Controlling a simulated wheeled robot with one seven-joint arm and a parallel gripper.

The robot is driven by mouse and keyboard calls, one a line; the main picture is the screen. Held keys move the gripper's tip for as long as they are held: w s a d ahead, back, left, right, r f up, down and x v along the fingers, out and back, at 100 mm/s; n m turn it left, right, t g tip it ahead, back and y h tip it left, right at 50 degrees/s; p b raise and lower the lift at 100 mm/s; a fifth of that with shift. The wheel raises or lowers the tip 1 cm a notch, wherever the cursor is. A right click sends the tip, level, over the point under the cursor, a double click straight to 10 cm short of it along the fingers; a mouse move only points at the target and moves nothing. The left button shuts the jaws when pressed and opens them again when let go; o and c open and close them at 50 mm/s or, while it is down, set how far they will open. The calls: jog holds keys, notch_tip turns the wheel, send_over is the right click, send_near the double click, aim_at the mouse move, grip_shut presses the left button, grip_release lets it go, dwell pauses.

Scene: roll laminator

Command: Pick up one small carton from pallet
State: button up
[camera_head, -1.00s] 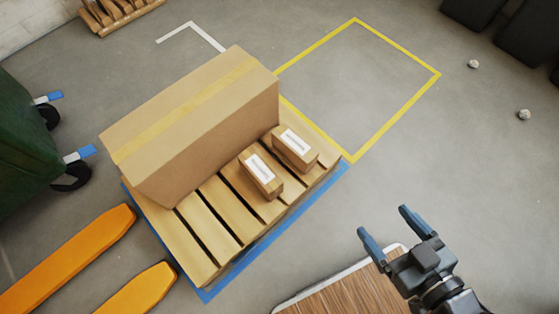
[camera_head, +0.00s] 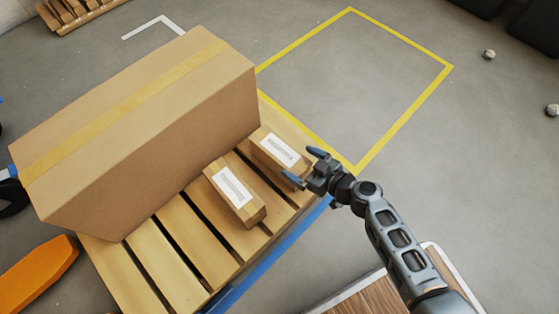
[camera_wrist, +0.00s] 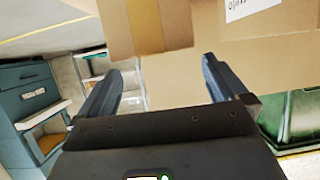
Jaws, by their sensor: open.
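Two small cartons with white labels lie on the wooden pallet (camera_head: 170,240): the right small carton (camera_head: 284,165) near its far right corner, the left small carton (camera_head: 235,197) just beside it. My gripper (camera_head: 303,166) is open and empty at the right side of the right carton, its fingers pointing toward it. I cannot tell whether they touch it. In the wrist view, both fingers of my gripper (camera_wrist: 160,88) are spread, with brown cardboard beyond them. Which carton each cardboard face there belongs to is unclear.
A large taped box (camera_head: 140,135) covers the pallet's far left part. An orange fork (camera_head: 38,275) lies at the lower left. A wood-topped surface (camera_head: 365,298) is at the bottom. The yellow-outlined floor area (camera_head: 350,80) behind is empty.

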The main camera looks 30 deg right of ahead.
aim_at(282, 152)
jog(key=b+x, duration=0.1)
jog(key=x, duration=0.6)
jog(key=shift+w, duration=0.4)
jog(key=shift+r, duration=0.1)
jog(key=c, duration=1.8)
grip_shut()
jog(key=shift+r, duration=0.15)
